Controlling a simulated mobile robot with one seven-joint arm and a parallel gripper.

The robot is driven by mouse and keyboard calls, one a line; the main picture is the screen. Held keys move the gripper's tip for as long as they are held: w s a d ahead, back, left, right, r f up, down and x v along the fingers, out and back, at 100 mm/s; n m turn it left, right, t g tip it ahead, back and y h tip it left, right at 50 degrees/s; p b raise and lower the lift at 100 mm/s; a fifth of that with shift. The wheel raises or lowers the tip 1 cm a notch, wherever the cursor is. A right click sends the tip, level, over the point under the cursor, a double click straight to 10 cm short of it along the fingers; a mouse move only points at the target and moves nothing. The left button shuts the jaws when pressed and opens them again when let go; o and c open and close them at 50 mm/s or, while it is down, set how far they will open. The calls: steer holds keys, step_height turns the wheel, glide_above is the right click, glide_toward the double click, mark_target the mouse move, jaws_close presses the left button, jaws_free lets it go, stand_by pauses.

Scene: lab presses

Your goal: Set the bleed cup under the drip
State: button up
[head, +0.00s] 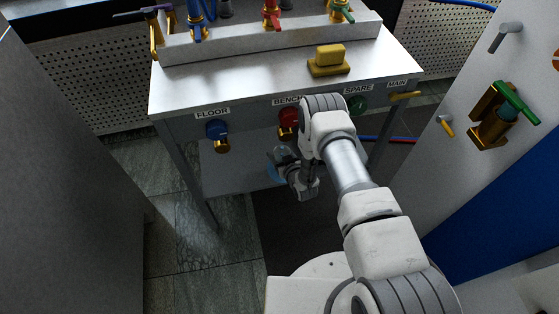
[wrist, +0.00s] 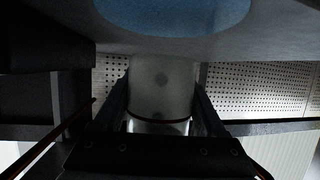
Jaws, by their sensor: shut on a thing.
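My gripper (wrist: 160,92) is shut on a pale, cloudy cup (wrist: 161,82) in the wrist view. The cup stands between the two dark fingers, with a thin reddish line across it. In the head view my gripper (head: 284,160) is below the front of the bench, under the red BENCH valve (head: 289,117). A blue round patch (head: 271,173) shows beside it on the lower shelf (head: 225,172). A large blue disc (wrist: 172,14) is also at the top of the wrist view. The cup is hard to make out in the head view, and I see no drip.
A blue FLOOR valve (head: 217,130), green SPARE valve (head: 357,104) and yellow MAIN handle (head: 405,95) line the bench front. A yellow block (head: 329,60) sits on the bench top (head: 240,80). A bench leg (head: 184,170) stands at left. A panel with fittings (head: 491,115) is at right.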

step_height(320, 180, down, 3)
steer(key=shift+f+b, duration=0.1)
steer(key=shift+b, duration=0.5)
steer(key=o, duration=1.3)
steer(key=shift+f, duration=0.1)
